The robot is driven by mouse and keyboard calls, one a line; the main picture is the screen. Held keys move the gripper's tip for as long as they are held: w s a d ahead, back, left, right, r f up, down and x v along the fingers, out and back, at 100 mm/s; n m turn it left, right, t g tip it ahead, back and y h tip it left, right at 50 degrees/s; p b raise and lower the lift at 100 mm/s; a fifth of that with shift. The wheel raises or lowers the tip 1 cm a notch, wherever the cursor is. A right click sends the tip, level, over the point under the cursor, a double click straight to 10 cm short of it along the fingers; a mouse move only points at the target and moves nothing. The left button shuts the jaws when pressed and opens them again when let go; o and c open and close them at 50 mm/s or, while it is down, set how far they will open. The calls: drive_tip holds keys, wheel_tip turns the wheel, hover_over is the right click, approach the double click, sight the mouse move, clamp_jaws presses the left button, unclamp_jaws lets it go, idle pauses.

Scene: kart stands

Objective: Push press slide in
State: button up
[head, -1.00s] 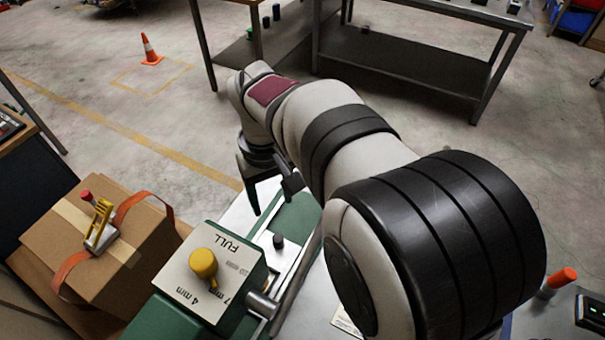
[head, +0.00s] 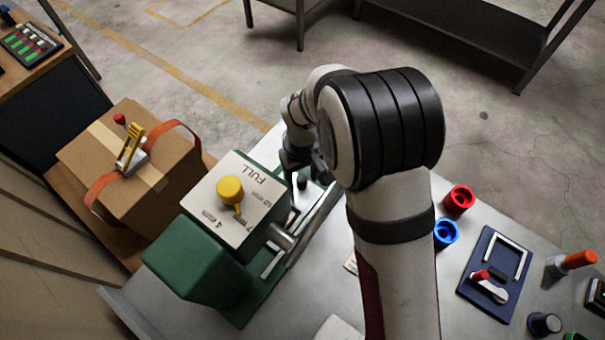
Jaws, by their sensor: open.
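The press (head: 204,259) is a green machine with a pale top plate reading FULL, 4 mm and a partly legible 7 mm, and a yellow knob (head: 230,189) on it. Its slide (head: 318,222) looks like a metal rail running up and right from the press body, with a small dark knob (head: 302,182) near its far end. My gripper (head: 296,168) is open, close by the dark knob at the far end of the press. My arm partly covers it, so I cannot tell whether it touches the knob or slide.
A cardboard box (head: 128,182) with an orange strap and toggle clamp stands left of the press. Red (head: 459,199) and blue (head: 446,233) round parts and a dark blue clamp plate (head: 496,274) lie on the grey bench to the right. Floor beyond is mostly clear.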

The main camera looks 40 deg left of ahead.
clamp_jaws()
idle(1.4)
